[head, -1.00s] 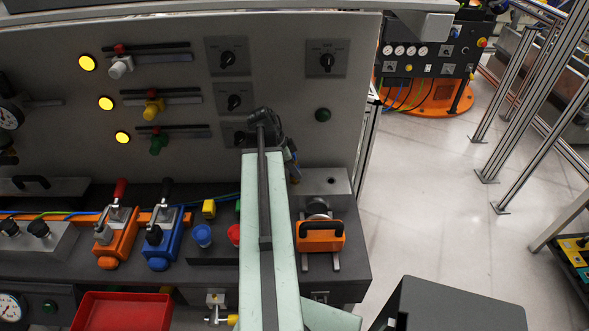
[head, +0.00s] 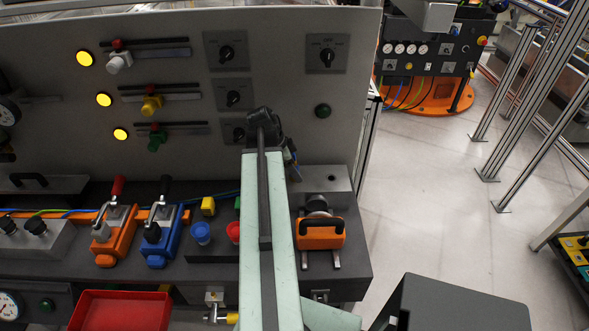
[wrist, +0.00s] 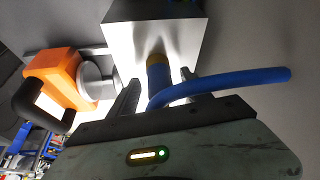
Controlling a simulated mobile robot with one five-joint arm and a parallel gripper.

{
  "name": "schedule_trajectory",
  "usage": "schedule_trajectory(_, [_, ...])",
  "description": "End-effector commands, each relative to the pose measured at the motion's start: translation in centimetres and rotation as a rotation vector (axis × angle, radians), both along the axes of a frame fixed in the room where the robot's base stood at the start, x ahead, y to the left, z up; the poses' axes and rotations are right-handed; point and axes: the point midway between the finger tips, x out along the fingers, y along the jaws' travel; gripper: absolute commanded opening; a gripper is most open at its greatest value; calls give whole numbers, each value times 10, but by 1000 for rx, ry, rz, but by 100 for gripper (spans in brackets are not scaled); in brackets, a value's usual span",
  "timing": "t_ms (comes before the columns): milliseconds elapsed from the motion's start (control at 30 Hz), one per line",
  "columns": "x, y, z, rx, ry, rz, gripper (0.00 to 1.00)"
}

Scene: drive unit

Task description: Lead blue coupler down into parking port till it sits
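The blue coupler (wrist: 158,78) shows in the wrist view between the two fingers of my gripper (wrist: 155,88), with a yellow ring at its far end. A blue hose (wrist: 230,88) bends away from it to the right. My gripper appears shut on the coupler. The yellow end is against or just in front of a pale metal block (wrist: 185,35); the port is hidden behind it, and I cannot tell how deep the coupler sits.
An orange part with a black handle (head: 320,234) stands just in front of the block, close left of my gripper in the wrist view (wrist: 68,82). Orange (head: 117,240) and blue (head: 160,240) lever units and a red tray (head: 120,311) are at the left. The panel (head: 290,90) rises behind.

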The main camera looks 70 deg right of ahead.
Motion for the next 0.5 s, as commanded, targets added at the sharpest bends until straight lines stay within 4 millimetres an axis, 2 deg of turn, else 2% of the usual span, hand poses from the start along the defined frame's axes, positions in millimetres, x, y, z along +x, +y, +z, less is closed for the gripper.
schedule_trajectory(267, [1,1,4,1,-1,0,57])
schedule_trajectory(367, [4,2,14,1,-1,0,57])
schedule_trajectory(500, [12,7,37,0,-1,2,57])
